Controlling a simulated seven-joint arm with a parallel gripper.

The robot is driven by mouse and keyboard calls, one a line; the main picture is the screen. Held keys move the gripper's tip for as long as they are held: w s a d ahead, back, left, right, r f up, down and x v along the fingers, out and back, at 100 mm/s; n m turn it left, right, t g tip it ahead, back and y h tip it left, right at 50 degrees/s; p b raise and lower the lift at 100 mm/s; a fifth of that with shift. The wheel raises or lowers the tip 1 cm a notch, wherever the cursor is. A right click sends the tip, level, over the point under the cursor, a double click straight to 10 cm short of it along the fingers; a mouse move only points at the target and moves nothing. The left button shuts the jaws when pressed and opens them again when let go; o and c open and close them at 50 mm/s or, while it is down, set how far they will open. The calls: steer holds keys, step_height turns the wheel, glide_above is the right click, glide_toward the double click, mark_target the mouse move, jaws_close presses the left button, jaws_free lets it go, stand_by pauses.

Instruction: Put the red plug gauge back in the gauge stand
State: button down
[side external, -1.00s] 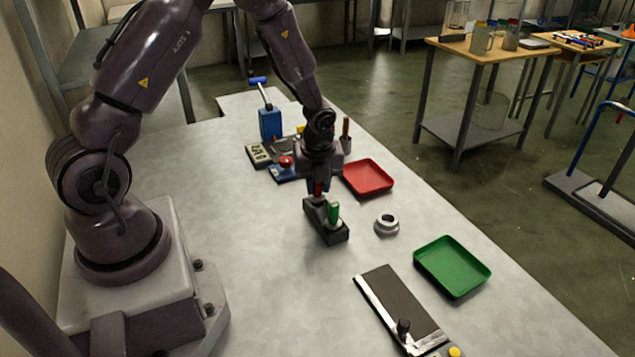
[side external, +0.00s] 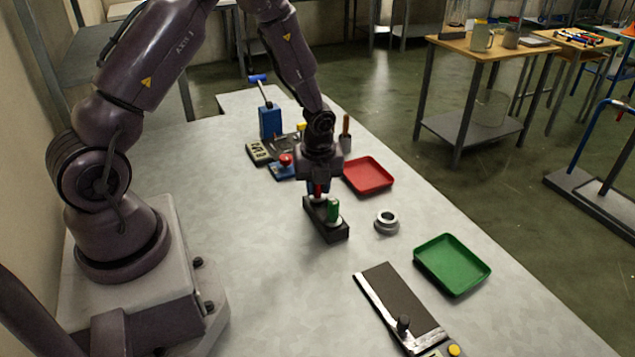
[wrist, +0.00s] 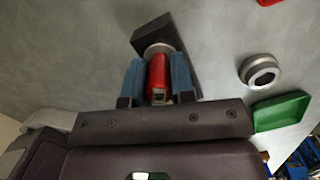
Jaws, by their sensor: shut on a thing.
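The red plug gauge (wrist: 158,72) is held upright between the blue fingers of my gripper (wrist: 156,82). In the side view the red gauge (side external: 318,189) shows only as a small strip below my gripper (side external: 318,193). The black gauge stand (side external: 325,228) is on the table directly under it, and also shows in the wrist view (wrist: 180,38). The gauge's silver lower end meets the stand's rear hole area; how deep it sits is hidden.
A red tray (side external: 368,177) is right of my gripper. A metal ring (side external: 386,223) and a green tray (side external: 452,265) lie to the right of the stand. A dark plate (side external: 398,305) lies in front. A blue block (side external: 270,123) stands behind. Table left of the stand is clear.

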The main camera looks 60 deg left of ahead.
steer(key=shift+f, duration=0.4)
stand_by(0.8)
steer(key=shift+c, duration=1.6)
jaws_free()
steer(key=shift+r, duration=3.5)
